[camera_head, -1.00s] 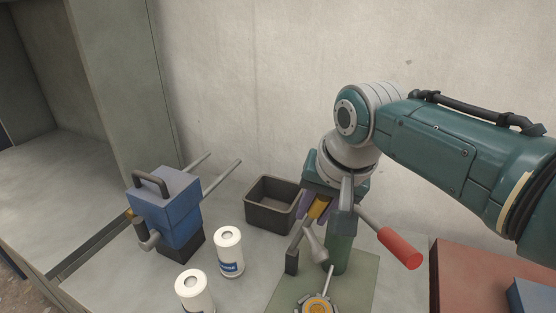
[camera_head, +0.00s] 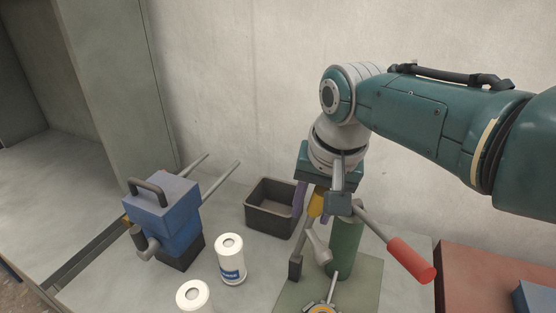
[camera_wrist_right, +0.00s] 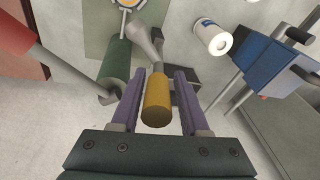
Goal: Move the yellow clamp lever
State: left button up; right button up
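The yellow clamp lever (camera_head: 317,204) has a cylindrical yellow grip on a grey arm, by a green upright post (camera_head: 345,247). In the right wrist view the yellow grip (camera_wrist_right: 157,100) points toward the camera. My right gripper (camera_head: 314,192) is over the lever. Its purple fingers, seen in the right wrist view (camera_wrist_right: 159,78), stand open on both sides of the yellow grip, with a narrow gap at each side. Part of the grip is hidden by the gripper in the head view. My left gripper is not in view.
A lever with a red handle (camera_head: 411,260) sticks out right of the post. A dark open bin (camera_head: 268,222) stands behind left. Two white canisters (camera_head: 230,260) and a blue boxy device (camera_head: 165,215) stand left. A reddish surface (camera_head: 470,275) lies right.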

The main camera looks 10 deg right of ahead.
jog(key=shift+o, duration=1)
jog(key=shift+s, duration=0.1)
jog(key=shift+r, duration=0.15)
jog(key=p+v, duration=0.3)
jog(key=v, duration=0.5)
jog(key=shift+d+r+p, duration=0.1)
jog(key=shift+p, duration=0.2)
jog(key=shift+s+r, duration=0.2)
jog(key=shift+r, duration=0.45)
